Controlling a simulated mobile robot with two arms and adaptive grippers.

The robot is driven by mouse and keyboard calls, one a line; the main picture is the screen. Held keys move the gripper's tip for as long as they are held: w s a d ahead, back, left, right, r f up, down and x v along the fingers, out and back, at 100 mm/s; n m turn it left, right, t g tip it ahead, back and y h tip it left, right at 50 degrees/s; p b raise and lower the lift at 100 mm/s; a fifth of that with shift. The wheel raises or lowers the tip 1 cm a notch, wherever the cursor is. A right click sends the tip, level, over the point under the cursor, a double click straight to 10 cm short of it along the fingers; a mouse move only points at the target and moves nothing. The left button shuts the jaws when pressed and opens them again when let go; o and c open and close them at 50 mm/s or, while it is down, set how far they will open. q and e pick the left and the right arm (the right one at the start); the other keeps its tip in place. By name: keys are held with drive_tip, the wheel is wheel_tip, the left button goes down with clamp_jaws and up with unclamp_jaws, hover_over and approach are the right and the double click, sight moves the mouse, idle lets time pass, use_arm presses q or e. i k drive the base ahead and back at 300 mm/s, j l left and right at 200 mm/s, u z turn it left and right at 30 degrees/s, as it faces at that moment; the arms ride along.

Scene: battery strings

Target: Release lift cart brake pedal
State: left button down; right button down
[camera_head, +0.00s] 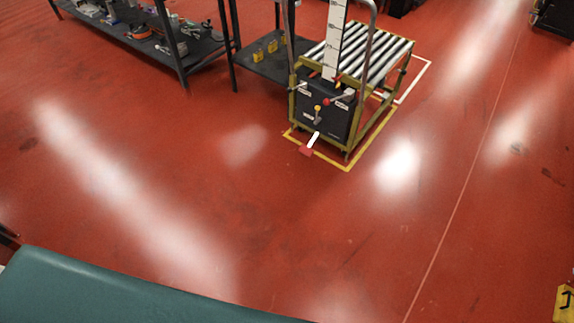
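The lift cart (327,108) stands upper right of centre in the head view. It has an olive-yellow frame, a dark front panel with small levers, and a silver roller top (368,54). A red brake pedal (306,150) on a pale bar sticks out low at the cart's front, close to the floor. The pedal's exact tilt is too small to tell. Neither of my grippers is in view.
Dark shelving (185,48) with tools stands at the upper left. A yellow line (344,167) marks the floor around the cart. A teal surface (120,290) fills the lower left. A yellow object (563,303) is at the lower right edge. The red floor between is clear.

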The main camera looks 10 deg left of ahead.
sight(307, 149)
drive_tip(key=k+j+u, duration=0.15)
drive_tip(key=k, duration=0.3)
drive_tip(key=i+l+u, duration=0.1)
drive_tip(key=i+l, duration=0.15)
drive_tip(key=i+l+u, duration=0.1)
drive_tip(key=i+l, duration=0.2)
drive_tip(key=i+l+u, duration=0.1)
drive_tip(key=i+l, duration=0.15)
drive_tip(key=i+l+u, duration=0.1)
drive_tip(key=l, duration=0.35)
drive_tip(key=i+l+u, duration=0.1)
drive_tip(key=i+l, duration=0.25)
drive_tip(key=i+l+u, duration=0.1)
drive_tip(key=l, duration=0.3)
drive_tip(key=i+l+u, duration=0.1)
drive_tip(key=i+l, duration=0.2)
drive_tip(key=l, duration=0.1)
